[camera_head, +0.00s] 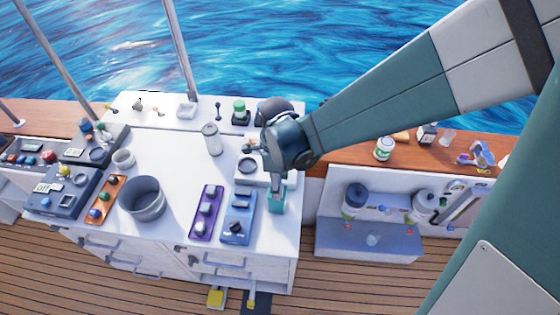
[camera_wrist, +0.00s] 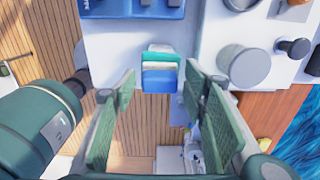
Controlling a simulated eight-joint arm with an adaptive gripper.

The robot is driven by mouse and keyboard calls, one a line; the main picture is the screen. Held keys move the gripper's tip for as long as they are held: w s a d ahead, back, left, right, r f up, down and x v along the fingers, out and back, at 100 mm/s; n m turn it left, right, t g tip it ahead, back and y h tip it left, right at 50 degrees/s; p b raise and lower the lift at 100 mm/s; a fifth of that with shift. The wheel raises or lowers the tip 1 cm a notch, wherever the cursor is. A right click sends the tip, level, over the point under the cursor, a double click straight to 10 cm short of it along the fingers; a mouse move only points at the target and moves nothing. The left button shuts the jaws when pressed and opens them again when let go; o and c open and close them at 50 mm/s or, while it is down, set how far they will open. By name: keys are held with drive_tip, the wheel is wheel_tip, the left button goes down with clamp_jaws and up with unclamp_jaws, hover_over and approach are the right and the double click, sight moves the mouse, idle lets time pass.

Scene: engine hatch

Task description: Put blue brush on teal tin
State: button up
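My gripper (camera_head: 276,182) points down over the right front part of the white counter. In the wrist view its two green fingers (camera_wrist: 160,88) are spread apart, with a gap on each side of a small block between them. That block (camera_wrist: 160,79) has a blue face, a teal band (camera_wrist: 160,62) and a pale back edge, and sits by the counter's edge. I cannot tell whether it is the blue brush, the teal tin or both together. In the head view a teal shape (camera_head: 277,202) shows below my wrist, and my arm hides part of that area.
A blue switch panel (camera_head: 238,222) and a purple one (camera_head: 206,212) lie just left of my gripper. A grey pot (camera_head: 143,197) and a grey canister (camera_head: 212,139) stand on the counter (camera_head: 178,165). A green-labelled can (camera_head: 384,148) stands on the wooden ledge.

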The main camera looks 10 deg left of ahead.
drive_tip(key=shift+r, duration=0.2)
wheel_tip(320, 180, up, 12)
idle(1.0)
idle(0.7)
drive_tip(key=shift+d, duration=0.1)
drive_tip(key=s+d+r+n+t, duration=0.2)
drive_tip(key=d+n, duration=0.4)
drive_tip(key=d, duration=0.3)
drive_tip(key=s+d+r+n+t, duration=0.2)
drive_tip(key=d+r+n, duration=0.2)
drive_tip(key=d, duration=0.6)
drive_tip(key=s+d+r+n+t, duration=0.3)
drive_tip(key=d+r+n, duration=0.1)
drive_tip(key=d+n, duration=0.4)
drive_tip(key=shift+d, duration=0.9)
drive_tip(key=shift+s, duration=0.1)
